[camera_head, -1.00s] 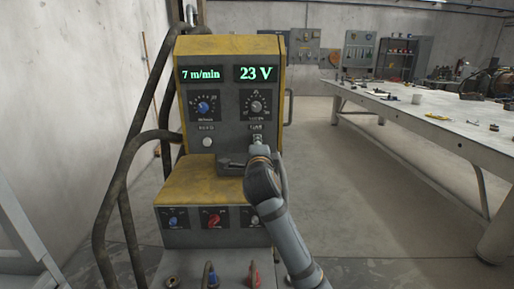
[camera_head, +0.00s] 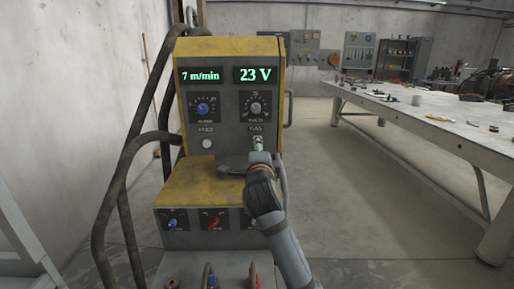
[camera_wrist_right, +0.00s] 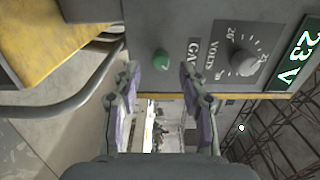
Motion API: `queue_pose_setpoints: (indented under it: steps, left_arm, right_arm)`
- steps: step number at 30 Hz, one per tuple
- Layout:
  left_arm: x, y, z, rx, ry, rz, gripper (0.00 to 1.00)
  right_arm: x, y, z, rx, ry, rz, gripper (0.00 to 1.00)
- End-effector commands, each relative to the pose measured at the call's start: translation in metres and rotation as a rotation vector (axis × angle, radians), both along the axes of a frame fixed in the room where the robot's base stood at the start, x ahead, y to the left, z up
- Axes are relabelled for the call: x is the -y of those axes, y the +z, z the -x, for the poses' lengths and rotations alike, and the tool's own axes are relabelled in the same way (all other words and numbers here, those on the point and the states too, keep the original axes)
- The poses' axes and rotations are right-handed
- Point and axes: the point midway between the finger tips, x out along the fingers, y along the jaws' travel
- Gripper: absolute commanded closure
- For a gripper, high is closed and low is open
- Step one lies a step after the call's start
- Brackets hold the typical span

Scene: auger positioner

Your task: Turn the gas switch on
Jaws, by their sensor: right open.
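The welding machine (camera_head: 230,125) has a grey front panel and a yellow casing. The gas switch (camera_head: 257,143) is a small part under the GAS label on the right of the panel. In the right wrist view, the gas switch (camera_wrist_right: 162,58) shows as a green-tipped round part beside that label. My right gripper (camera_head: 258,160) is just below the switch in the head view and partly hides the lower panel. In the wrist view, its fingers (camera_wrist_right: 160,78) are open and empty, with the switch ahead between their tips; contact cannot be told. My left gripper is out of view.
The volts dial (camera_head: 256,107) sits above the switch. A blue-centred dial (camera_head: 203,108) and white button (camera_head: 207,144) are on the left. Below are a yellow ledge (camera_head: 185,190) and a red knob (camera_head: 212,220). A long workbench (camera_head: 440,115) stands right; floor between is clear.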

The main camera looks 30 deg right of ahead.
Motion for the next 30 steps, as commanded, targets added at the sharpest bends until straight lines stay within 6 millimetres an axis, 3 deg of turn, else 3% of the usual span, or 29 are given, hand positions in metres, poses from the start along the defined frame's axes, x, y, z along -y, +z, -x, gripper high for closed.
queue_pose_setpoints:
  steps: [3, 9, 25, 28, 30]
  left_arm:
    - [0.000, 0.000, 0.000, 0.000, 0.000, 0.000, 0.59]
    - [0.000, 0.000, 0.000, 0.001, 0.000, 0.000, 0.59]
    - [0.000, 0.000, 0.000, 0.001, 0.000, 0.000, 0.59]
    - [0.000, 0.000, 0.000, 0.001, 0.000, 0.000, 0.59]
    - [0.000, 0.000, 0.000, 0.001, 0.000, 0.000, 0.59]
  right_arm:
    - [-0.013, -0.001, 0.021, 0.000, 0.001, -0.008, 0.57]
    - [-0.023, -0.001, 0.037, 0.000, 0.001, -0.004, 0.57]
    - [-0.024, -0.001, 0.039, -0.002, 0.000, -0.001, 0.57]
    - [-0.026, -0.017, 0.036, -0.060, 0.012, 0.026, 0.57]
    - [-0.030, -0.049, 0.032, -0.183, 0.043, 0.087, 0.57]
